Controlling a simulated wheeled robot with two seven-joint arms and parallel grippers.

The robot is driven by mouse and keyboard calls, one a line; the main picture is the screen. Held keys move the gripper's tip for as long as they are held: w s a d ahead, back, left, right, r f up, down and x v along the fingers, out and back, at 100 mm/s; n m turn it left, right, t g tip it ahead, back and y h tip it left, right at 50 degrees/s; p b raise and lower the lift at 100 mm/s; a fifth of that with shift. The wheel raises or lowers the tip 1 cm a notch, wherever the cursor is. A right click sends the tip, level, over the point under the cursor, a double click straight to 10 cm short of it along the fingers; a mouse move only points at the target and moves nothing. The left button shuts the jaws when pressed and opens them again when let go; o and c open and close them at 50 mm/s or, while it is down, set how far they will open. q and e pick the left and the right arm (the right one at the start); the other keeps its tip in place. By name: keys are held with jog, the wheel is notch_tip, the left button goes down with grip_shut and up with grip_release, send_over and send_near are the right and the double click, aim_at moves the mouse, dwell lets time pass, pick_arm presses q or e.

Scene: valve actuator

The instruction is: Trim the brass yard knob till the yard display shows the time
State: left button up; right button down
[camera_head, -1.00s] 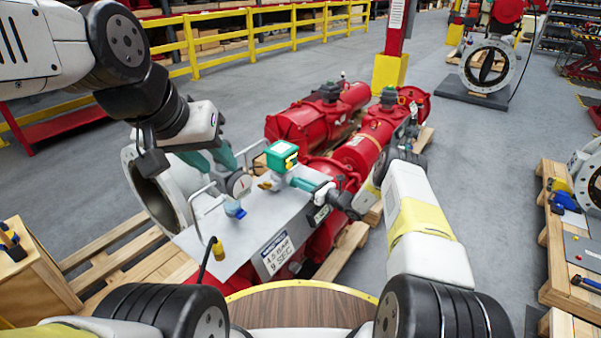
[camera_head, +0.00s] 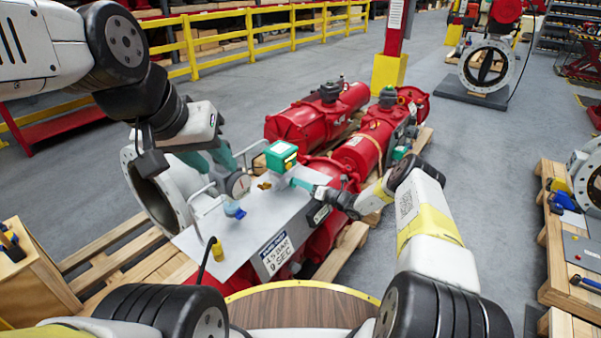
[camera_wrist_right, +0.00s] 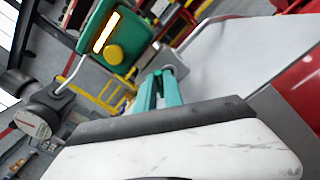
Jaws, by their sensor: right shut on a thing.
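The yard display (camera_head: 281,156) is a green box above the grey plate (camera_head: 205,243); its lit yellow face shows in the right wrist view (camera_wrist_right: 106,32), but no figures can be read. My right gripper (camera_head: 298,183) has its teal fingers together just below the box, also in the right wrist view (camera_wrist_right: 164,78). It is shut on a small part, taken as the brass yard knob, which the fingertips hide. A brass-coloured fitting (camera_head: 264,185) shows just left of them. My left gripper (camera_head: 226,160) is beside the round gauge (camera_head: 239,185); its fingertips are partly hidden.
A sign (camera_head: 274,256) on the plate's front reads 4.5 BAR, 9 SEC. A blue knob (camera_head: 234,210) and a yellow plug (camera_head: 217,250) are on the plate. Metal loop handles stand at its left. Red actuator cylinders (camera_head: 302,124) lie behind on wooden pallets.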

jog(key=c, duration=1.5)
grip_release()
jog(key=shift+o, duration=0.2)
jog(key=v, duration=0.8)
jog(key=shift+w, duration=0.1)
